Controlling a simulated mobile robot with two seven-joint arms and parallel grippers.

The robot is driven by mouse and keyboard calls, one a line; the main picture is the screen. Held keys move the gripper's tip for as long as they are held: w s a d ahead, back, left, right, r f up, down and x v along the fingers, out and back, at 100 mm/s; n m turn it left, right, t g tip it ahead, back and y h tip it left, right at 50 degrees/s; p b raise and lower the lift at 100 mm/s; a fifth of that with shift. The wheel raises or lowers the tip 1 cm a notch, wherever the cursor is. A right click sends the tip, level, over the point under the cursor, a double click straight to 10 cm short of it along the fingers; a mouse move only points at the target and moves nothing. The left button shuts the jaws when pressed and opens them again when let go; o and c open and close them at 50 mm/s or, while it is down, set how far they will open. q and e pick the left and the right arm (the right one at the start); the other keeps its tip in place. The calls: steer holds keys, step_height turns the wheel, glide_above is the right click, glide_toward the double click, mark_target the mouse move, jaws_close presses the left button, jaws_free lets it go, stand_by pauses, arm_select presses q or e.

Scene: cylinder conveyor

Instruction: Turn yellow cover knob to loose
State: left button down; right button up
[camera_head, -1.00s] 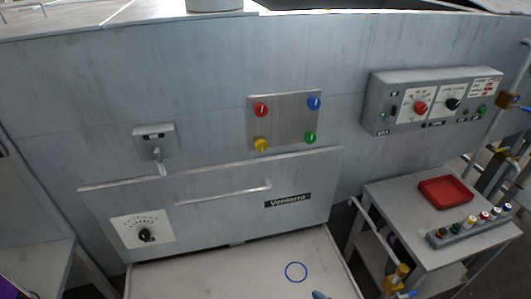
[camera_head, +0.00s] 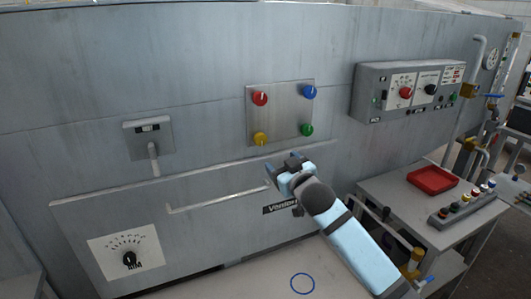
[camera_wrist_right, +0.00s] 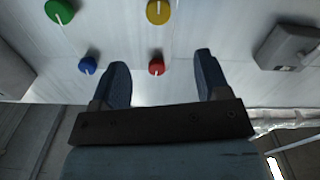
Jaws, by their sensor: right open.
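The yellow cover knob (camera_head: 260,139) is at the lower left of a square metal plate (camera_head: 280,112) on the grey machine front. Its white mark points roughly upright. In the right wrist view, which is upside down, the yellow knob (camera_wrist_right: 159,12) is at the top edge, partly cut off. My right gripper (camera_head: 284,164) is open and empty, below and slightly right of the yellow knob and apart from it. In the wrist view the red knob (camera_wrist_right: 156,66) shows between my two open fingers. My left gripper is not in view.
Blue (camera_head: 309,92) and green (camera_head: 306,129) knobs share the plate. A long handle (camera_head: 215,198) and ledge lie below it. A lever switch (camera_head: 150,140) is at left. A control box (camera_head: 408,90) and a side table with a red tray (camera_head: 432,180) are at right.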

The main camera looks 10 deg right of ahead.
mark_target(262, 140)
steer(key=w, duration=0.4)
steer(key=w+a, duration=0.1)
steer(key=w, duration=0.4)
steer(key=w+a, duration=0.1)
steer(key=w, duration=0.3)
steer(key=shift+w+a+r, duration=0.2)
steer(key=shift+w+a, duration=0.05)
steer(key=shift+w, duration=0.1)
steer(key=c, duration=0.9)
